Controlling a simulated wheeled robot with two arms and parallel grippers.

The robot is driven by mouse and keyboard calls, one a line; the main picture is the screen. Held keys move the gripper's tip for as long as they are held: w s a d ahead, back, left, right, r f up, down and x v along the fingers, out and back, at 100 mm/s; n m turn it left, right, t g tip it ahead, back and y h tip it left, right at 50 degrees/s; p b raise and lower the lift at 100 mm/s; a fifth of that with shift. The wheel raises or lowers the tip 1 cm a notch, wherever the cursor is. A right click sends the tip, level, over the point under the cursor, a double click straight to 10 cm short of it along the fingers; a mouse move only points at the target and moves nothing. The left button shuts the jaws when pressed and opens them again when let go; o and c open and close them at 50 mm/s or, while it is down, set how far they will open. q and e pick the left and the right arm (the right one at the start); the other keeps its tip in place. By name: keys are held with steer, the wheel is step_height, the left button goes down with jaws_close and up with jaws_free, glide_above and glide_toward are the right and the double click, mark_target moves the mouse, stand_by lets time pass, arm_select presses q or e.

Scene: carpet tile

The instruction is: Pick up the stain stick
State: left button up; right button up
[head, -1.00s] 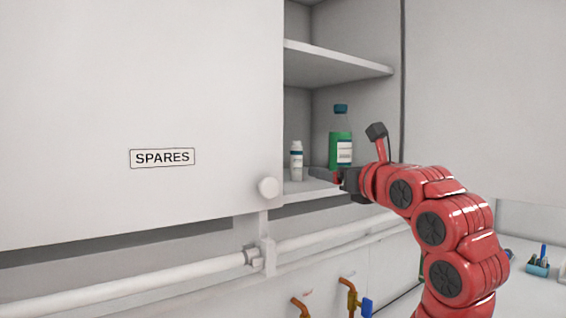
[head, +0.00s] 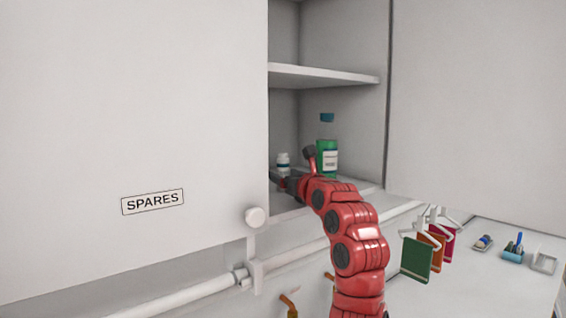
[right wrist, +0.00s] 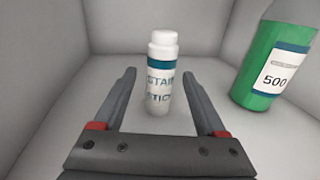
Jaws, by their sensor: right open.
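The stain stick (right wrist: 158,85) is a small white tube with a white cap and a teal band. It stands upright on the cabinet's lower shelf, and its upper part shows in the head view (head: 282,160). My right gripper (right wrist: 158,100) is open, with one finger on each side of the stain stick's lower part in the right wrist view. In the head view my right gripper (head: 282,184) reaches into the cabinet and hides the stick's lower part. My left gripper is not in view.
A green bottle (right wrist: 270,65) with a white label stands close to the right of the stick. The cabinet walls enclose the shelf, with an upper shelf (head: 320,75) above. A white door marked SPARES (head: 100,100) covers the left. A rail (head: 190,297) runs below.

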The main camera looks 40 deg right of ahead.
steer(key=shift+x, duration=0.8)
steer(key=shift+s, duration=0.1)
steer(key=shift+c, duration=0.9)
jaws_close()
